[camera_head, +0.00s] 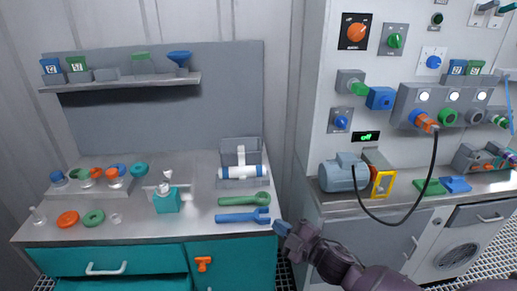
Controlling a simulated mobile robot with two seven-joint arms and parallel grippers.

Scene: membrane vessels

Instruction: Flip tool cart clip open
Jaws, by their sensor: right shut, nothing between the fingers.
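The teal tool cart (55,259) with a grey top stands on the left. A small orange latch-like part (203,264) sits on its right door front. On the cart top, a grey holder (229,158) with an upright white piece (241,155) stands behind a white-and-blue cylinder (242,172). I cannot tell which of these parts is the clip, or whether it is open. My right gripper (282,227) is shut and empty, just off the cart's right front edge, apart from the orange part. My left gripper is not in view.
A teal block (166,201) and several rings stand further left. A panel bench with a motor (343,173) and hanging black cable (430,180) is on the right.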

